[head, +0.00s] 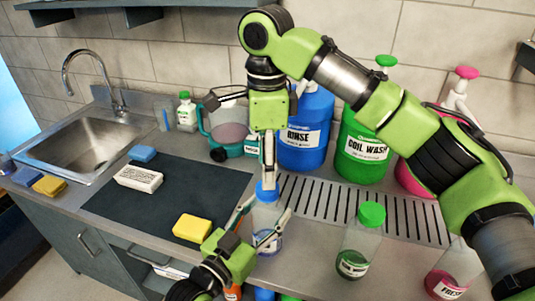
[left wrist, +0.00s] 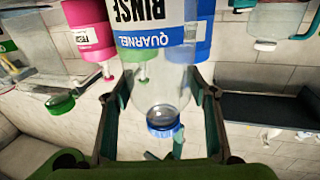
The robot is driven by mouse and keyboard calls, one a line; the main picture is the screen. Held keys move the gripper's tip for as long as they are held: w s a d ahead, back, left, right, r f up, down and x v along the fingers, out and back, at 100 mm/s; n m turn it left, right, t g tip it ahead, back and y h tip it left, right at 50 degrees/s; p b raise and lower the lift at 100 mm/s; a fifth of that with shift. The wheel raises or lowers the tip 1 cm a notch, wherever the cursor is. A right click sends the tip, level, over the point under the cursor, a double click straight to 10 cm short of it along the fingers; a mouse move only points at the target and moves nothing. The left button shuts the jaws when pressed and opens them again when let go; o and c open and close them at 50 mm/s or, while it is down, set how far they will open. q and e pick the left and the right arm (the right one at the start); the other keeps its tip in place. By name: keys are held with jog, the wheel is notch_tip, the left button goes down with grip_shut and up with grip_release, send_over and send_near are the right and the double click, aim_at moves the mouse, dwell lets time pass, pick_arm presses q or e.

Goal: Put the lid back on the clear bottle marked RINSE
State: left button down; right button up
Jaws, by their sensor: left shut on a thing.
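The clear bottle (head: 266,218) stands upright near the counter's front edge, with some bluish liquid low in it. My left gripper (head: 258,226) is shut on this bottle, its fingers on both sides; they also show in the left wrist view (left wrist: 163,105). The blue lid (head: 267,191) is at the bottle's mouth and shows there in the left wrist view (left wrist: 164,131); I cannot tell if it is seated. My right gripper (head: 268,178) points down with its fingertips at the lid; its finger spacing is unclear.
A blue RINSE jug (head: 304,135) and a green COIL WASH jug (head: 364,145) stand behind a slotted drain (head: 335,207). A green-lidded bottle (head: 361,242) stands to the right. A yellow sponge (head: 192,228) lies left on the dark mat (head: 130,215).

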jog(key=n, duration=0.6)
jog(key=shift+r, duration=0.25)
jog(key=n, duration=0.4)
jog(key=shift+r, duration=0.15)
jog(key=n, duration=0.4)
jog(key=shift+r, duration=0.15)
jog(key=n, duration=0.3)
jog(key=shift+r+n, duration=0.15)
jog(key=shift+n, duration=0.25)
jog(key=n, duration=0.5)
jog(key=shift+r+n, duration=0.25)
jog(key=shift+n, duration=0.15)
jog(key=n, duration=0.3)
jog(key=shift+r+n, duration=0.15)
jog(key=shift+n, duration=0.25)
jog(key=n, duration=0.3)
jog(key=shift+r+n, duration=0.15)
jog(key=shift+n, duration=0.15)
jog(key=n, duration=0.5)
jog(key=shift+r, duration=0.2)
